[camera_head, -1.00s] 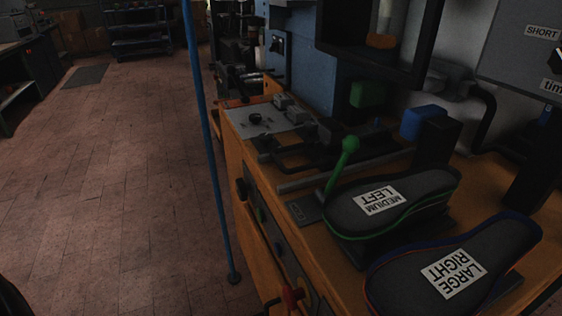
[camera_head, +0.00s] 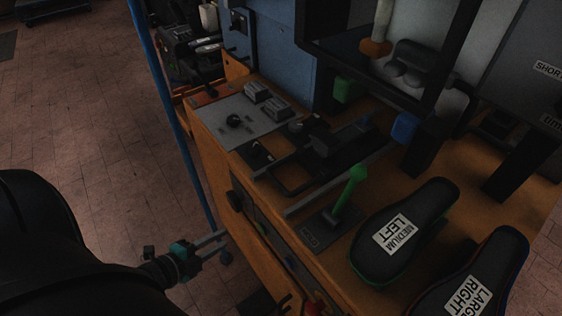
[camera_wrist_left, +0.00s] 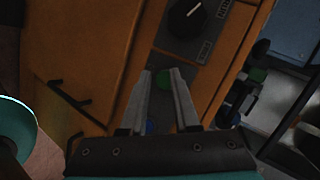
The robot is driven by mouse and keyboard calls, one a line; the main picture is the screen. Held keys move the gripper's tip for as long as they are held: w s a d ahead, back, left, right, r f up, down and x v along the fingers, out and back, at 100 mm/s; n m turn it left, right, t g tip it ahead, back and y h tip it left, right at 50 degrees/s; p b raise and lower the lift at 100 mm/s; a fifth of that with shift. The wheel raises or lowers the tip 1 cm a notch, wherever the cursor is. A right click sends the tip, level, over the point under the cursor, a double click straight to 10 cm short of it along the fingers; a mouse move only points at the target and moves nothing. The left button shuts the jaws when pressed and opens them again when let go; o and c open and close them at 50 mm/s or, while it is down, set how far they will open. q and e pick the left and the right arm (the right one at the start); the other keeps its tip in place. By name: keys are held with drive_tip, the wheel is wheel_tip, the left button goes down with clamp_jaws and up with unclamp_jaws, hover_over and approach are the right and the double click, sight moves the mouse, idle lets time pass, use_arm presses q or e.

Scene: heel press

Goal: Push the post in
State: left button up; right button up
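My left gripper (camera_head: 224,240) is beside the orange front of the press bench, left of its control strip. In the left wrist view its two fingers (camera_wrist_left: 162,74) stand apart with nothing between them, pointing toward the strip. I cannot tell for sure which part is the post. A green lever with a knob (camera_head: 350,190) stands tilted on the bench top. An orange-tipped part (camera_head: 376,47) hangs in the press frame above. My right gripper is not in view.
A shoe form marked MEDIUM LEFT (camera_head: 410,225) and one marked LARGE RIGHT (camera_head: 485,285) sit at the right. A dark knob (camera_wrist_left: 187,17) and a green button (camera_wrist_left: 163,79) are on the front panel. A blue pole (camera_head: 165,90) stands left of the bench.

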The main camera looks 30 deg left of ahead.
sight(281, 185)
use_arm(q)
drive_tip(key=d+r+m+t+h+p, duration=0.1)
drive_tip(key=d+r+m+h+p, duration=0.15)
drive_tip(key=r, duration=0.55)
drive_tip(key=d+r+m+t+h+p, duration=0.15)
drive_tip(key=r+m, duration=0.25)
drive_tip(key=r, duration=0.4)
drive_tip(key=shift+g, duration=0.25)
drive_tip(key=b+x, duration=0.2)
drive_tip(key=x, duration=1.4)
drive_tip(key=shift+a+b, duration=0.15)
drive_tip(key=shift+b, duration=0.25)
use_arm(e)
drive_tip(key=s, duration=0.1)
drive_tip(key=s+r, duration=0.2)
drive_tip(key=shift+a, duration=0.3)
use_arm(q)
drive_tip(key=shift+c, duration=0.2)
clamp_jaws()
